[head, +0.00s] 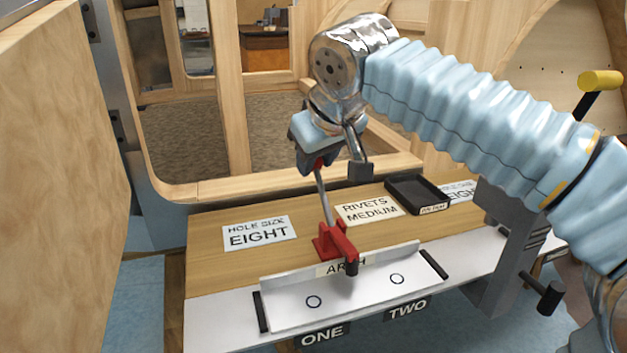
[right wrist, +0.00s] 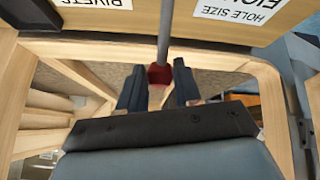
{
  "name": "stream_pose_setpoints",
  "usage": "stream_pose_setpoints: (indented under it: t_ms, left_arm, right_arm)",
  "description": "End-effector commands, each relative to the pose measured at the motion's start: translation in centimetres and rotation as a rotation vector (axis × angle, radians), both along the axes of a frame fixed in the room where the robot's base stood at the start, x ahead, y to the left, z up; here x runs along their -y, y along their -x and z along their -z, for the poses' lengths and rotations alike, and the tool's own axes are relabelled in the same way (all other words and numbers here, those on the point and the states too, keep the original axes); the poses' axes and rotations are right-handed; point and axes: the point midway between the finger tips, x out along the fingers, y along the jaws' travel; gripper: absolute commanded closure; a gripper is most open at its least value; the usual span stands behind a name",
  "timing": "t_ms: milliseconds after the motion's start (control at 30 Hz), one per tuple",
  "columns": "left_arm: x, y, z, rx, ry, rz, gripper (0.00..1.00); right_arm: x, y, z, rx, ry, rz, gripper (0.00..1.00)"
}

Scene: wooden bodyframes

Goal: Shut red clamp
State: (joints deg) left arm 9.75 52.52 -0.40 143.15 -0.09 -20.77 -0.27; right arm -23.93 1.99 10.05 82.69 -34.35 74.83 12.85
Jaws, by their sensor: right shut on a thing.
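The red clamp (head: 335,243) stands on the wooden work table, behind a white metal piece labelled ARCH (head: 385,284). Its black-tipped arm reaches forward over that piece; I cannot tell whether the tip presses on it. Its grey lever rises steeply, leaning slightly left, to a red handle end. My right gripper (head: 318,158) is at the top of this lever, shut on the red end. In the right wrist view, the red end (right wrist: 160,74) sits between the two dark fingers (right wrist: 159,88), with the grey rod running away from it. My left gripper is not in view.
Signs reading HOLE SIZE EIGHT (head: 259,233) and RIVETS MEDIUM (head: 369,208) lie on the table, with a black tray (head: 416,194) behind. A grey stand with a black knob (head: 550,298) is at the right front. A wooden panel (head: 60,180) fills the left side.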

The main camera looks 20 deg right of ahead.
Motion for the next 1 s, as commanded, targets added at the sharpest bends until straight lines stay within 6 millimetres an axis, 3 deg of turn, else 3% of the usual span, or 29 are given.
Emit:
stream_pose_setpoints:
  t_ms: [33, 300, 867, 900, 1000]
  left_arm:
    - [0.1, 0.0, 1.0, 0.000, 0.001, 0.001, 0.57]
    - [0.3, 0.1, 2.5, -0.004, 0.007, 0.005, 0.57]
    - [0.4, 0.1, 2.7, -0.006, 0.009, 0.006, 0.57]
    - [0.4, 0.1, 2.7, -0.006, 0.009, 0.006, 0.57]
    - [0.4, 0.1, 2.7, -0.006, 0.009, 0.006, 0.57]
  right_arm:
    - [0.0, 0.3, 0.2, 0.032, -0.002, -0.001, 1.00]
    - [0.0, 1.2, -0.8, 0.139, -0.005, 0.000, 1.00]
    - [0.1, 1.5, -1.2, 0.169, -0.006, 0.000, 1.00]
    - [0.1, 1.5, -1.2, 0.169, -0.005, 0.001, 0.62]
    - [0.1, 1.5, -1.2, 0.168, -0.005, 0.000, 0.47]
